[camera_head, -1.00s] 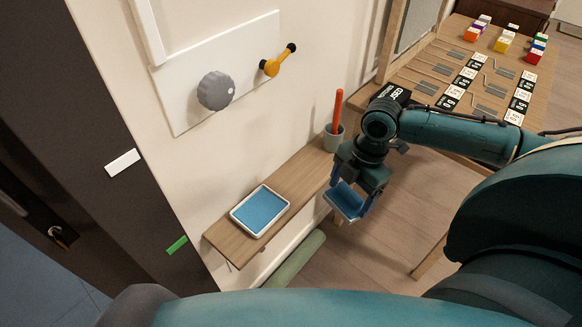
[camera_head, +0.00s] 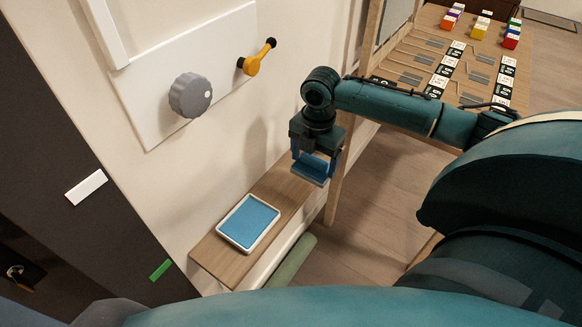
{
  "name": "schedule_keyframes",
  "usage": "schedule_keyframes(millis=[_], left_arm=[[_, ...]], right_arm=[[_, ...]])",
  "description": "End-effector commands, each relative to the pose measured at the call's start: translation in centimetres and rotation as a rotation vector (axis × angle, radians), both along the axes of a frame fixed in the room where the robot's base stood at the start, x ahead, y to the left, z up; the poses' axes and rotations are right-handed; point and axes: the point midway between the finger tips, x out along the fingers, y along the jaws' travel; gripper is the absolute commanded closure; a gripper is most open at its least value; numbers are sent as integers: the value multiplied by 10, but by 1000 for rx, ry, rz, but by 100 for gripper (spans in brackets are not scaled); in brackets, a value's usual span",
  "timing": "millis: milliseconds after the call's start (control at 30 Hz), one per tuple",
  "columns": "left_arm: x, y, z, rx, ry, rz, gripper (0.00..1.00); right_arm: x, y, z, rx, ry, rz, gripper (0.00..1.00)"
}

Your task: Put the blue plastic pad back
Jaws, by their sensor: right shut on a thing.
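My right gripper (camera_head: 318,162) is shut on a small blue plastic pad (camera_head: 311,174). It holds the pad above the far end of the wooden wall shelf, near the shelf's outer edge, with clear air below. The pad's broad face is tilted and partly covered by the fingers. A white-rimmed tray (camera_head: 242,248) with a flat blue inside lies on the near part of the shelf, below and left of the gripper. My left gripper is out of view.
The narrow wooden shelf (camera_head: 222,265) runs along the wall. Above it a white panel (camera_head: 150,120) carries a grey knob (camera_head: 190,95) and a yellow lever (camera_head: 254,63). A green roll (camera_head: 292,262) lies below. A table (camera_head: 420,60) with colored blocks stands at back right.

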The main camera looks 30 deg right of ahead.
Motion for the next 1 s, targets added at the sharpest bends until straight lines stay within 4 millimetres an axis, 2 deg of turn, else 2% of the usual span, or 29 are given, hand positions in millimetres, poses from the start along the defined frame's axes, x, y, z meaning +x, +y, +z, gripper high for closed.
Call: schedule_keyframes(millis=[33,100,267,333,567,800,1000], left_arm=[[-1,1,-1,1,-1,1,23],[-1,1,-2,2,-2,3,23],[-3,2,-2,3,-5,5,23],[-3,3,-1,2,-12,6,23],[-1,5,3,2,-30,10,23],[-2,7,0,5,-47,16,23],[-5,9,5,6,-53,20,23]], right_arm=[[15,8,0,4,-5,0,39],[30,14,0,4,-4,0,39],[59,26,0,2,-2,0,39],[55,23,-13,-2,4,-1,39],[55,23,-28,0,1,0,39],[54,23,-66,0,2,-1,39],[59,24,-70,-1,-2,1,39]])
